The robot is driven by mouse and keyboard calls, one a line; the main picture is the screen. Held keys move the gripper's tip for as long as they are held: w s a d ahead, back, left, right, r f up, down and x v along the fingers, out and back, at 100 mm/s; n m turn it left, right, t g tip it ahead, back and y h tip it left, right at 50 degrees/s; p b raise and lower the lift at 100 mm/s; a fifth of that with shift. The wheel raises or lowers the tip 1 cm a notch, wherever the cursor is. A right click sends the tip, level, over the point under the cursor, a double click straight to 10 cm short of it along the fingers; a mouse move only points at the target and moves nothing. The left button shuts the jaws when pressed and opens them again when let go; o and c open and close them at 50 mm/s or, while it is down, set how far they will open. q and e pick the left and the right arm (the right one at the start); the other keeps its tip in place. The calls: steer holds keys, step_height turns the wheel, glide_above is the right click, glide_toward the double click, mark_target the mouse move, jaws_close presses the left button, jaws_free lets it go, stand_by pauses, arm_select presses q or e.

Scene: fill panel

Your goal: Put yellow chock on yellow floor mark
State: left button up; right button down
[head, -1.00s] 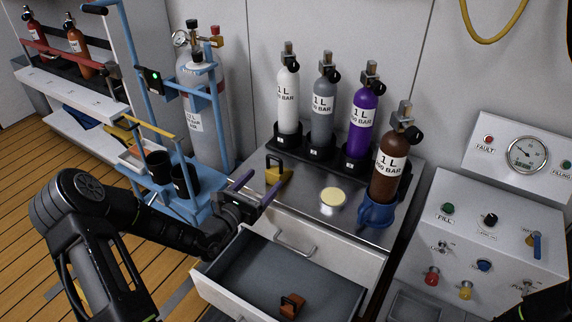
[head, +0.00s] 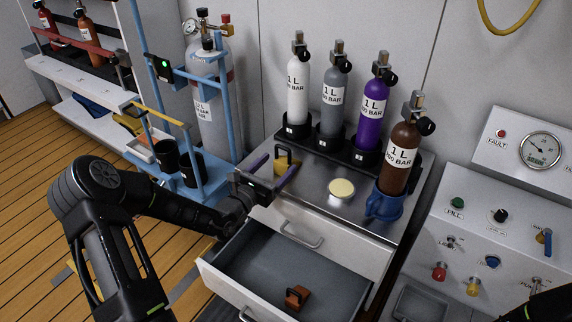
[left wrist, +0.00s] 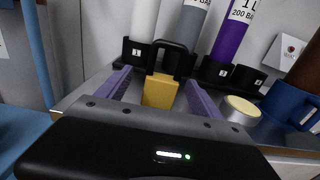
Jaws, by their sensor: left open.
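The yellow chock (head: 291,167) has a black handle and stands on the steel counter top, in front of the small cylinders. My left gripper (head: 277,166) is open, with its two purple fingers pointing at the chock. In the left wrist view the chock (left wrist: 160,91) sits between the open fingers (left wrist: 157,82), with a gap visible on each side. Its handle rises behind it. My right gripper is not in view.
A round pale-yellow-topped tin (head: 341,189) stands right of the chock. Black holders with cylinders line the back, and a brown cylinder (head: 402,150) stands in a blue holder. An open drawer (head: 255,258) below holds an orange-brown chock (head: 297,297). A blue cart (head: 205,190) stands left.

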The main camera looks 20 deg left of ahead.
mark_target(286, 158)
arm_select(q)
steer(key=w, duration=0.1)
steer(key=w+b, duration=0.1)
steer(key=w+d+b, duration=0.1)
steer(key=shift+w+f, duration=0.3)
steer(key=shift+w, duration=0.05)
steer(key=shift+w+r, duration=0.15)
steer(key=shift+w, duration=0.3)
steer(key=shift+c, duration=0.5)
steer(key=shift+r, duration=0.1)
jaws_close()
